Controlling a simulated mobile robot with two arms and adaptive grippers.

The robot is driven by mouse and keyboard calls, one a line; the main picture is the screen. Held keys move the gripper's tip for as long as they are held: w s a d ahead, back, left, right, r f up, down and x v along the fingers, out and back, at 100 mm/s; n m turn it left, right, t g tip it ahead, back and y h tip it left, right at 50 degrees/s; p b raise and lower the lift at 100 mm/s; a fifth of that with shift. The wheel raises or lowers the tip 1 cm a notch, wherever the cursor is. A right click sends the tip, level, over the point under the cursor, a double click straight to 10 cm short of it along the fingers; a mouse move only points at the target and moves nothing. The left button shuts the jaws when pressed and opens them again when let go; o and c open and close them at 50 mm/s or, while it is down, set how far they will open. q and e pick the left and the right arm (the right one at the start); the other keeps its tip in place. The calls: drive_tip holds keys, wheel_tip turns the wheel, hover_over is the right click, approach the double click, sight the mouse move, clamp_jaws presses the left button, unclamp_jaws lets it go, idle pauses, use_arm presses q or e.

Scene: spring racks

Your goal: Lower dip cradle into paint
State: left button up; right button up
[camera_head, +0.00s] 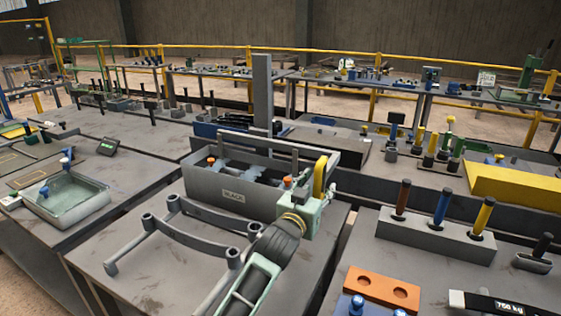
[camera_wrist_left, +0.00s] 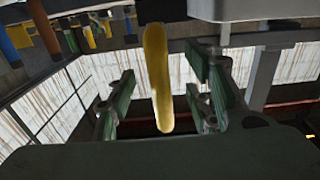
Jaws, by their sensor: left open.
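A grey tank (camera_head: 215,190) marked BLACK stands on the middle table. A grey bar frame (camera_head: 262,138), which looks like the dip cradle, spans its top. Rods with orange ends (camera_head: 288,182) show inside; the paint surface cannot be made out. A yellow wheel or handle (camera_head: 320,177) stands at the tank's right end. My left gripper (camera_head: 318,192) reaches up from the bottom to this end. In the left wrist view its green fingers (camera_wrist_left: 160,92) are apart, with the yellow part (camera_wrist_left: 158,75) seen edge-on between them and no clear contact. My right gripper is not in view.
A grey stand with curved bars (camera_head: 190,205) lies in front of the tank. A post (camera_head: 262,95) rises behind it. Left is a glass-like tray (camera_head: 65,198); right are a block with coloured handles (camera_head: 425,235) and an orange block (camera_head: 382,288).

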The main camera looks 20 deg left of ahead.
use_arm(q)
drive_tip(key=shift+s+r, duration=0.1)
idle(0.3)
drive_tip(key=shift+s+p, duration=0.75)
drive_tip(key=shift+s, duration=0.2)
drive_tip(key=s+p, duration=0.2)
drive_tip(key=s, duration=0.3)
drive_tip(key=shift+a, duration=0.15)
drive_tip(key=shift+w, duration=0.1)
